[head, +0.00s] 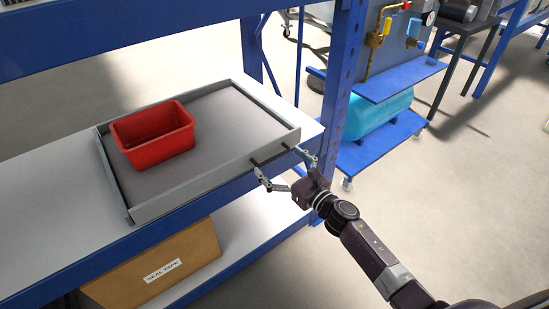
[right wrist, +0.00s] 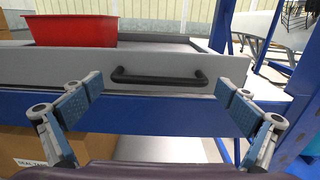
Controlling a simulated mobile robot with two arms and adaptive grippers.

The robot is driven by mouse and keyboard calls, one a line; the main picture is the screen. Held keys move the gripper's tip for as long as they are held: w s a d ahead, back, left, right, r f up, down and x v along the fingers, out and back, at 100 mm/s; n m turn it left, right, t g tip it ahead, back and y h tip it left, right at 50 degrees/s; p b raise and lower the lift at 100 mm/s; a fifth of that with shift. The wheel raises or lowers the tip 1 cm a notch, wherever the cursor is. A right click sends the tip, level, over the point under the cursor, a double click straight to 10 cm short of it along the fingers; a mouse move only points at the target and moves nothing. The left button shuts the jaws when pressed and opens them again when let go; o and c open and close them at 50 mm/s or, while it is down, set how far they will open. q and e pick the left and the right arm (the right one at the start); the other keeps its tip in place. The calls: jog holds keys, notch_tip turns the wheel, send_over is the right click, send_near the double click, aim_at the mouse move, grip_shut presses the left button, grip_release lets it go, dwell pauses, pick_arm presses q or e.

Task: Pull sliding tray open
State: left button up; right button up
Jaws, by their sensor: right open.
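The sliding tray (head: 222,108) is a grey, low-walled tray on a white shelf of a blue rack. Its front wall (right wrist: 125,70) faces me in the right wrist view. A black bar handle (right wrist: 160,76) is on that front wall; in the head view the handle (head: 270,156) is partly hidden by my gripper. My right gripper (head: 287,169) is open, with its two fingers spread at either side of the handle. In the right wrist view the gripper (right wrist: 162,92) frames the handle, with nothing between its pads. My left gripper is not in view.
A red bin (head: 154,136) sits in the tray at its left. A cardboard box (head: 158,268) labelled seal tape stands on the lower shelf. A blue rack post (head: 338,85) rises just beyond my right gripper.

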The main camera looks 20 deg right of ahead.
jog(key=shift+x, duration=0.9)
jog(key=shift+c, duration=0.3)
jog(key=c, duration=1.2)
jog(key=shift+s, duration=0.15)
jog(key=shift+c, duration=0.3)
